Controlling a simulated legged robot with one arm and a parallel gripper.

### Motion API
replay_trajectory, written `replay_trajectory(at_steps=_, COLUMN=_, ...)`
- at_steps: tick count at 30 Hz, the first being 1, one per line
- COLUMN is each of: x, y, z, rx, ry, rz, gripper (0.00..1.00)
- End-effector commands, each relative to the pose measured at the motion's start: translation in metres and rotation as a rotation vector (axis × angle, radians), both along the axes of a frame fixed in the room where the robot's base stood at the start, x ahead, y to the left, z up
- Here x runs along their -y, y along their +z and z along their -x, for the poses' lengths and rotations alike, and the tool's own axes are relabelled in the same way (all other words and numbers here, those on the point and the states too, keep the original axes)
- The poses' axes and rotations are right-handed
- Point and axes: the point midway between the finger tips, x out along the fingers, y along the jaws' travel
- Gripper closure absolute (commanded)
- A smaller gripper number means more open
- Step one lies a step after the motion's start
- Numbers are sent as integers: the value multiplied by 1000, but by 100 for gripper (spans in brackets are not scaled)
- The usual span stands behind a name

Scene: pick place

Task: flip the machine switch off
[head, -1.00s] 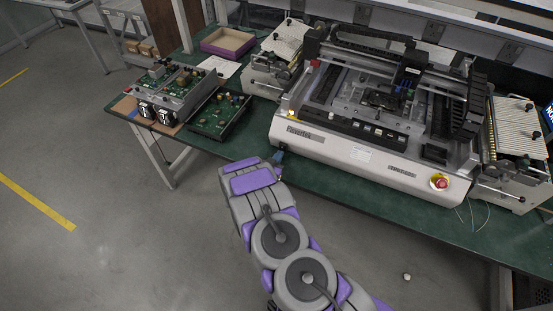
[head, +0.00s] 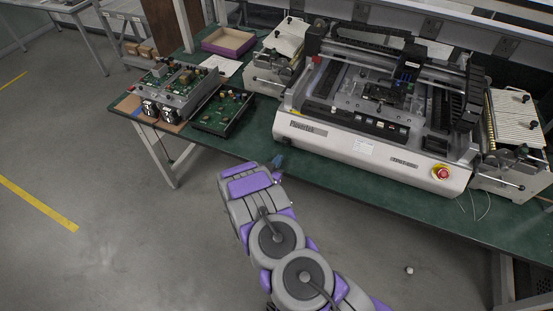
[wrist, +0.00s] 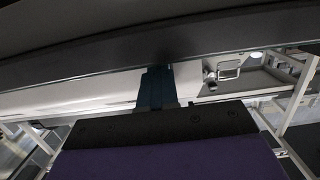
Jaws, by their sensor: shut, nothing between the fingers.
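The machine (head: 345,152) is a long white unit on the green table, with dark rails and a carriage on top. A red emergency button (head: 443,173) on a yellow ring is at its front right. I cannot make out the switch itself; no yellow light shows at the machine's front left. My gripper (head: 279,159) is small in the head view, just in front of and below the machine's front left corner, apart from it in the picture. In the wrist view its blue fingers (wrist: 155,88) are together and empty, pointing at a pale surface under a dark band.
Open circuit-board units (head: 178,92) and a flat board (head: 223,112) lie on the table (head: 250,147) to the left. A purple tray (head: 228,42) is behind them. Feeder units flank the machine. The grey floor left of my arm is clear.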

Motion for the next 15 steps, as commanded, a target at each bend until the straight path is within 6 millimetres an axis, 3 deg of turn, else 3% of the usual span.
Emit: replay_trajectory(at_steps=15, x=-26, y=-13, z=76, rx=-3, ry=4, rz=-6, gripper=100)
